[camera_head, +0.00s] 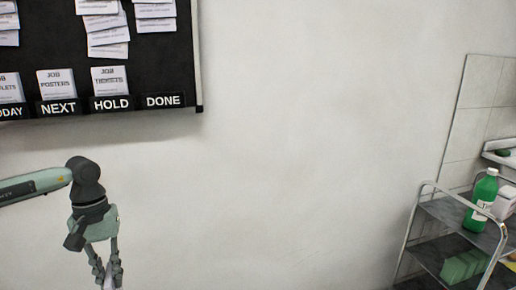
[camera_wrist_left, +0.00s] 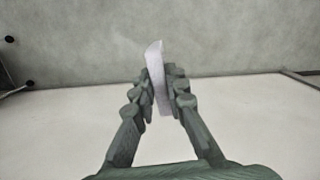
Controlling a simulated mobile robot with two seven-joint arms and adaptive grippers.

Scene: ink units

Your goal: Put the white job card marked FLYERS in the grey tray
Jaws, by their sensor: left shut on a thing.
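My left gripper (camera_head: 108,280) points down in front of the white wall, at the lower left of the head view. In the left wrist view my left gripper (camera_wrist_left: 159,88) is shut on a thin white card (camera_wrist_left: 156,70), seen nearly edge-on. No writing on this card can be read, so I cannot tell whether it is marked FLYERS. The card stands out past the fingertips. I do not see a grey tray in either view. My right gripper is not in view.
A black board (camera_head: 150,55) hangs at upper left with job cards in pockets labelled NEXT and HOLD; the DONE pocket (camera_head: 163,101) shows no card. A metal trolley (camera_head: 437,209) with a green bottle (camera_head: 482,203) stands at right. The wall between is bare.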

